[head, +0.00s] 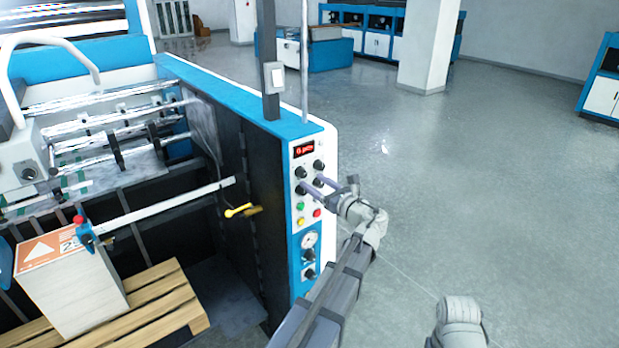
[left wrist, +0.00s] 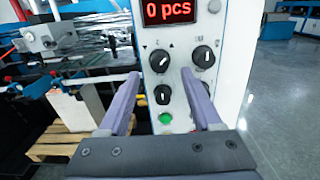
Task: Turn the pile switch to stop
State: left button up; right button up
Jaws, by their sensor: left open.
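The control panel (head: 308,215) on the end of the blue and white machine carries black rotary knobs, and their labels are too small to read, so I cannot tell which is the pile switch. In the left wrist view a lower left knob (left wrist: 163,94) lies between the fingers, below an upper left knob (left wrist: 160,60) and an upper right knob (left wrist: 203,56). My left gripper (left wrist: 162,75) is open, its two purple fingers pointing at the panel. In the head view the left gripper (head: 314,183) is close in front of the knobs; contact cannot be told. My right gripper is not in view.
A red display (left wrist: 168,11) reads "0 pcs" above the knobs. A green button (left wrist: 166,118) sits below them. A stack (head: 70,285) stands on a wooden pallet (head: 165,300) at the left. The floor right of the machine is clear.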

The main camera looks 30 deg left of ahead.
aim_at(304, 176)
pick_arm(q)
jog(key=shift+x, duration=2.05)
grip_shut()
